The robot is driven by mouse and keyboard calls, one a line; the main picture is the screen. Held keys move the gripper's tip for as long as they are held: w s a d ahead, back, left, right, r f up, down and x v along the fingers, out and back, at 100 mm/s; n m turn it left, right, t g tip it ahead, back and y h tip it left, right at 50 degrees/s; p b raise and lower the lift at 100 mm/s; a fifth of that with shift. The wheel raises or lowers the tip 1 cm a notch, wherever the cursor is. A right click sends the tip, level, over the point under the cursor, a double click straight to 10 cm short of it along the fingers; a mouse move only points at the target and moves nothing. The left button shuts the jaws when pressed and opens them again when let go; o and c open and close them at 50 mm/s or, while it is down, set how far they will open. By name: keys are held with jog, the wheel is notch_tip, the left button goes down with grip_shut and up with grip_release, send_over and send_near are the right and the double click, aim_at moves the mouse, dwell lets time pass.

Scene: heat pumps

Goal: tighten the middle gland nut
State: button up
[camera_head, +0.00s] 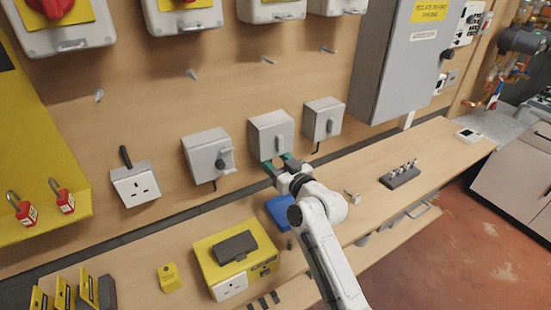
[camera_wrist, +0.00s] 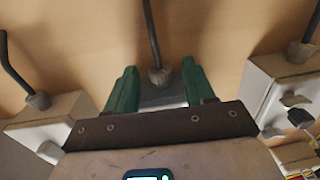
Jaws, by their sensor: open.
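Three grey switch boxes hang on the wooden wall: left (camera_head: 207,155), middle (camera_head: 271,133) and right (camera_head: 323,118). My gripper (camera_head: 277,162) is just under the middle box, with its green fingers apart. In the wrist view, the middle gland nut (camera_wrist: 160,77) shows between the open fingers (camera_wrist: 159,68), with a dark cable running from it. A gap shows on each side of the nut, and I cannot tell its exact depth between the fingers. The other gland nuts sit at left (camera_wrist: 38,100) and right (camera_wrist: 300,53). The middle nut is hidden in the head view.
Neighbouring boxes and cables flank my gripper. A wooden bench (camera_head: 435,150) below carries a yellow box (camera_head: 250,276), a blue item (camera_head: 280,212) and a dark rack (camera_head: 400,176) of small parts. A large grey cabinet (camera_head: 405,60) stands at right.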

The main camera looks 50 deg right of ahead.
jog(key=shift+c, duration=0.2)
grip_shut()
dwell(0.3)
jog(key=b, duration=0.2)
jog(key=y+b, duration=0.1)
jog(key=b, duration=0.1)
jog(key=shift+d+f+n, duration=0.15)
jog(key=shift+f+n, duration=0.15)
jog(key=shift+n, duration=0.1)
jog(key=shift+y+b, duration=0.4)
jog(key=shift+b, duration=0.45)
jog(key=n+y+b, duration=0.1)
jog(key=y+b, duration=0.1)
jog(key=b, duration=0.1)
jog(key=n+y+b, duration=0.2)
jog(key=y+b, duration=0.1)
jog(key=b, duration=0.1)
jog(key=d+n+y+b, duration=0.1)
jog(key=n+y+b, duration=0.1)
jog(key=b, duration=0.1)
jog(key=shift+r+b, duration=0.2)
jog(key=shift+b, duration=0.1)
jog(key=shift+r+n+g+y, duration=0.1)
jog(key=shift+n+g+y, duration=0.2)
jog(key=shift+y, duration=0.2)
